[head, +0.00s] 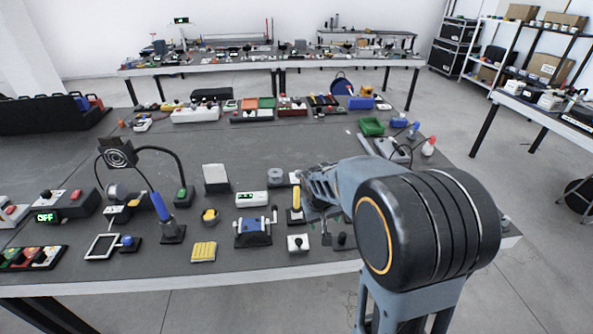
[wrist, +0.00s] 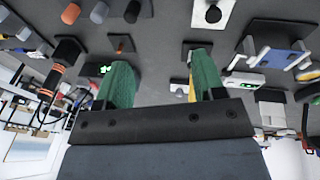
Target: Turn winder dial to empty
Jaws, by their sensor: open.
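A blue device with grey side cranks (head: 252,231) stands near the front of the table and may be the winder. It shows inverted at the right of the wrist view (wrist: 284,60). No dial marking on it is readable. A small white box with a dark knob (head: 297,243) sits to its right. My gripper (wrist: 160,72) is open, with green fingers spread and nothing seen held between them. It is above the table, apart from the blue device. In the head view my arm hides most of the gripper.
A yellow-handled part (head: 295,216) stands close to my gripper, partly behind a finger in the wrist view. A white display box (head: 251,199) is behind the blue device. A yellow block (head: 204,251) and a blue-handled tool (head: 161,207) stand left. The table is crowded.

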